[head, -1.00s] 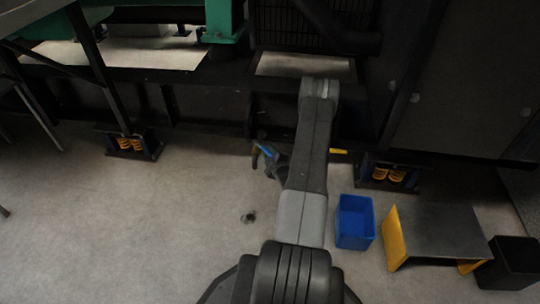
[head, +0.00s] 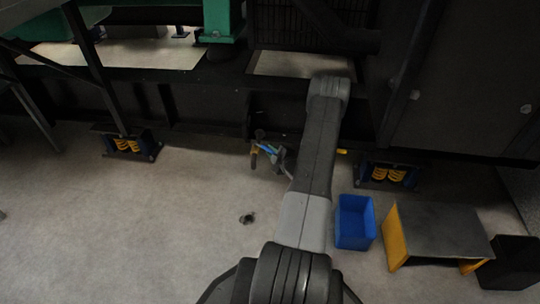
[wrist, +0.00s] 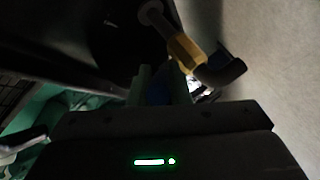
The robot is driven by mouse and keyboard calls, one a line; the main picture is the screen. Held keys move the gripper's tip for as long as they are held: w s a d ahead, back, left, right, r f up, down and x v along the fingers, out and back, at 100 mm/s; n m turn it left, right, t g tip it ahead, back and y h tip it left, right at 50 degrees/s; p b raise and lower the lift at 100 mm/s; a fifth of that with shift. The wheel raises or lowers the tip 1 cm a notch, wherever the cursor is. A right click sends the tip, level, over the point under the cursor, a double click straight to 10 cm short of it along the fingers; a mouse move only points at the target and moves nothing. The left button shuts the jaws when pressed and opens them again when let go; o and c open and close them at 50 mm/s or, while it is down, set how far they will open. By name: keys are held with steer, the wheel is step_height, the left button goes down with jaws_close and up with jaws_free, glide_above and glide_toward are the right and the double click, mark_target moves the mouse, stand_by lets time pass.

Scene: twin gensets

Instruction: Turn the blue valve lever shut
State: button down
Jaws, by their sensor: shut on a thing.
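The blue valve lever (head: 267,148) shows as a short blue strip low on the dark genset frame in the head view, left of my forearm. In the wrist view a dark blue part of it (wrist: 159,88) sits between the two greenish fingers. My gripper (head: 277,156) is at the lever and shut on it; its fingers also show in the wrist view (wrist: 163,82). A brass valve body (wrist: 185,50) with a dark elbow lies just beyond the fingertips. The fingers and dim light hide much of the lever.
A blue bin (head: 354,222), a yellow-legged platform (head: 440,235) and a black bin (head: 513,262) stand on the floor at right. Spring mounts (head: 127,145) and (head: 388,174) flank the valve under the frame. A small dark object (head: 247,218) lies on otherwise open floor.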

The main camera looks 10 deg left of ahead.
steer(key=shift+w+d+n+g+y+b, duration=0.25)
steer(key=shift+w+n+g+y+b, duration=0.1)
steer(key=shift+w+n+g+y, duration=0.45)
steer(key=shift+s, duration=0.15)
steer(key=c, duration=1.3)
jaws_free()
steer(key=shift+c, duration=0.2)
steer(key=p+v, duration=0.4)
steer(key=v, duration=0.9)
steer(key=shift+s+d, duration=0.2)
steer(key=shift+d, duration=0.1)
steer(key=shift+r, duration=0.1)
